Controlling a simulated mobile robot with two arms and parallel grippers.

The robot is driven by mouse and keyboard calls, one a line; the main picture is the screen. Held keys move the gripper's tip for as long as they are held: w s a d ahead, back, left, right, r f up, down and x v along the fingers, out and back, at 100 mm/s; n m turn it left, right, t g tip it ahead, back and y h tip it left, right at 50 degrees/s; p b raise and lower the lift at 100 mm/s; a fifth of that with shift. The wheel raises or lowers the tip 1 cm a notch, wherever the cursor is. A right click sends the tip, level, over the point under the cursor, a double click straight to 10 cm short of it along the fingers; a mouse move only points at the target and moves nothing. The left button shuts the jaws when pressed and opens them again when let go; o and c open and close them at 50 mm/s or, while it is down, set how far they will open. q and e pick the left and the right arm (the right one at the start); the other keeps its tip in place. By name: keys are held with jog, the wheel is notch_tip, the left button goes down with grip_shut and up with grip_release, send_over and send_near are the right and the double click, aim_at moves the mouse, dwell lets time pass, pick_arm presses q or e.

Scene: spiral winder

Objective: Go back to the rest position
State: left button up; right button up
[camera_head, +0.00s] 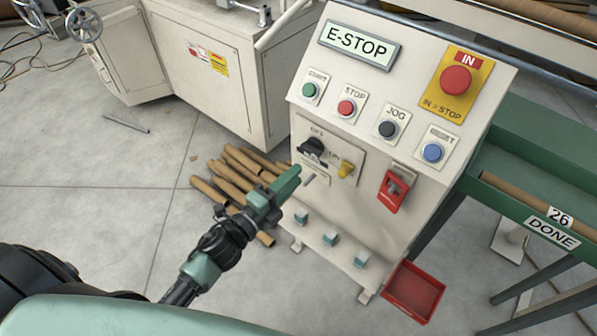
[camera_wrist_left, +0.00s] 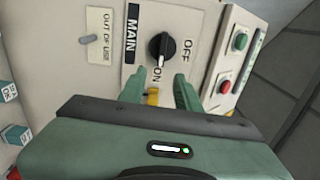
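My left gripper (camera_head: 286,186) is in front of the cream control cabinet (camera_head: 385,225), left of its switch panel. In the left wrist view its two green fingers (camera_wrist_left: 158,90) stand apart, with no object visibly held. The black main switch (camera_wrist_left: 162,46) lies beyond the fingertips, its white pointer toward ON; it also shows in the head view (camera_head: 312,147). A yellow part (camera_wrist_left: 152,97) shows between the fingers, apparently the yellow piece beside the switch in the head view (camera_head: 346,168). Contact cannot be told. My right gripper is not in view.
The cabinet display (camera_head: 358,45) reads E-STOP, and the red stop button (camera_head: 456,80) is marked IN. Cardboard tubes (camera_head: 232,182) lie on the floor beside the cabinet. A red tray (camera_head: 414,290) sits low at right, near a green rack (camera_head: 540,205). Floor at left is mostly clear.

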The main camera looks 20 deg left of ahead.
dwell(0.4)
pick_arm(q)
jog(key=s+a+f+n+g+y+p, duration=0.1)
jog(key=s+a+f+n+g+y, duration=0.2)
jog(key=f, duration=0.6)
jog(key=s+a+f+n+g, duration=0.1)
jog(key=s+f+n, duration=0.3)
jog(key=f, duration=0.6)
jog(key=s+a+f+n+g+y+p, duration=0.1)
jog(key=s+a+f+n+g+y, duration=0.2)
jog(key=f, duration=0.6)
jog(key=s+f+n+g, duration=0.3)
jog(key=s+f, duration=0.3)
jog(key=s, duration=0.4)
jog(key=s+d+f+n+g, duration=0.1)
jog(key=s+f+n+g, duration=0.2)
jog(key=s+f, duration=0.3)
jog(key=s+f+n+g+p, duration=0.1)
jog(key=s+f+n+g, duration=0.2)
jog(key=s, duration=1.3)
notch_tip(320, 180, down, 3)
jog(key=shift+d+r+n, duration=0.1)
jog(key=shift+d+n, duration=0.05)
jog(key=shift+n, duration=0.25)
